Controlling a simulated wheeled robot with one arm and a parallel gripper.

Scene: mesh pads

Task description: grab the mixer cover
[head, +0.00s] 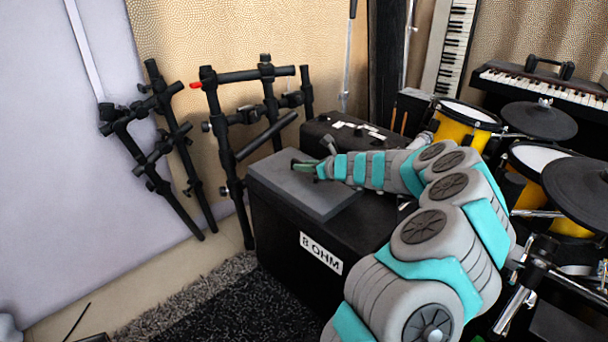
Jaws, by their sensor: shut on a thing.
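The mixer cover looks to be the flat grey slab (285,192) on top of the black cabinet marked "8 OHM" (285,240). My arm reaches in from the lower right. My gripper (303,168) is at the upper side of the slab, low against its surface, and is shut on it. The fingertips are small and dark in this view, so the exact grip point is hard to see. The slab lies flat or nearly so; I cannot tell whether it is lifted. My forearm hides part of the cabinet top on the right.
A black case (345,132) with white labels stands behind the cabinet. Black rack stands (235,135) are at the left, by the wall. Yellow drums (463,128) and dark cymbals (540,120) crowd the right. A dark rug (225,305) lies in front.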

